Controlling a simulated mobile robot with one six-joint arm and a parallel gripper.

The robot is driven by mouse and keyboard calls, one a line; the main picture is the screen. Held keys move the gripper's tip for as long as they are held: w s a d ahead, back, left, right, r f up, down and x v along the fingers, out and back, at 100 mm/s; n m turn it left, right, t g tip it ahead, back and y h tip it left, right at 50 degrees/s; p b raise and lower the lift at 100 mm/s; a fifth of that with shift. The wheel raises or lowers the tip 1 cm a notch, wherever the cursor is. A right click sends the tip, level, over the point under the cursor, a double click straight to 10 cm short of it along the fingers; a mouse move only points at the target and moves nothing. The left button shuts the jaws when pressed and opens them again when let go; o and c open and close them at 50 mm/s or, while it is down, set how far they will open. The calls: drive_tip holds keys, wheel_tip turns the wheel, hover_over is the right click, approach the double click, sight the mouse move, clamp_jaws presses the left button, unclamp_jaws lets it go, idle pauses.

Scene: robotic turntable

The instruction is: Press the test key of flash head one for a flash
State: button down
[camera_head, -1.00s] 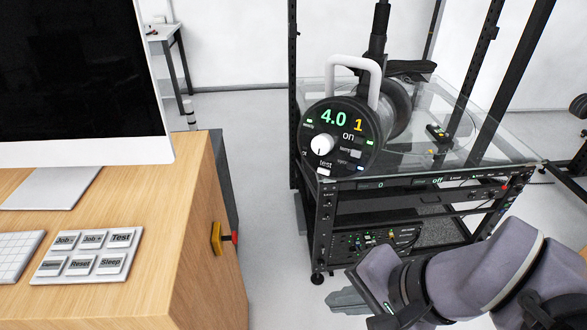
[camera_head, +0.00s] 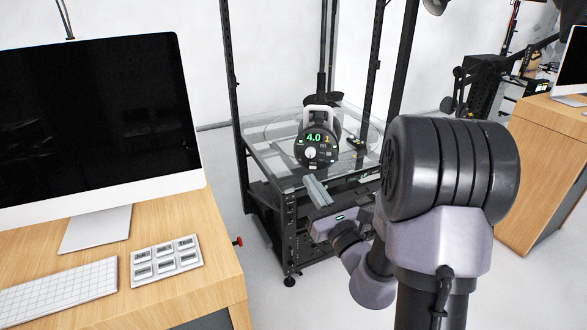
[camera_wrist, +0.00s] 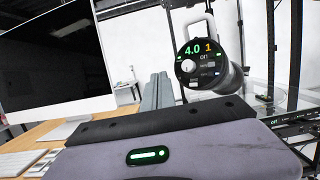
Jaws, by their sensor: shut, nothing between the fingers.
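The flash head (camera_head: 316,146) has a round black face showing a green "4.0" and a yellow "1", with a pale knob and a white handle on top. It sits at the front of the glass-topped rack. In the wrist view its face (camera_wrist: 203,66) is turned toward me, with "on" and small keys; the test key's label is too small to read. My gripper (camera_head: 316,189) is shut and empty, below and in front of the face in the head view. In the wrist view the grey fingers (camera_wrist: 157,90) point forward, left of the face and apart from it.
A wooden desk (camera_head: 215,258) at left holds a monitor (camera_head: 95,115), a keyboard (camera_head: 58,292) and a labelled keypad (camera_head: 166,260). The rack's black posts (camera_head: 237,90) rise around the glass top (camera_head: 275,165). Another desk (camera_head: 548,150) stands at right.

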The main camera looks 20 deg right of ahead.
sight(313, 167)
drive_tip(key=w+d+f+p, duration=0.1)
drive_tip(key=w+d+f, duration=0.2)
drive_tip(key=w, duration=0.4)
drive_tip(key=shift+w+d, duration=0.25)
drive_tip(key=shift+d, duration=0.5)
idle(1.6)
drive_tip(key=shift+w+d+f, duration=0.1)
drive_tip(key=shift+w+d, duration=0.1)
drive_tip(key=shift+w, duration=0.15)
drive_tip(key=shift+w+d, duration=0.15)
drive_tip(key=shift+w, duration=0.1)
idle(0.6)
idle(0.3)
drive_tip(key=shift+s+a, duration=0.4)
drive_tip(key=shift+s, duration=0.25)
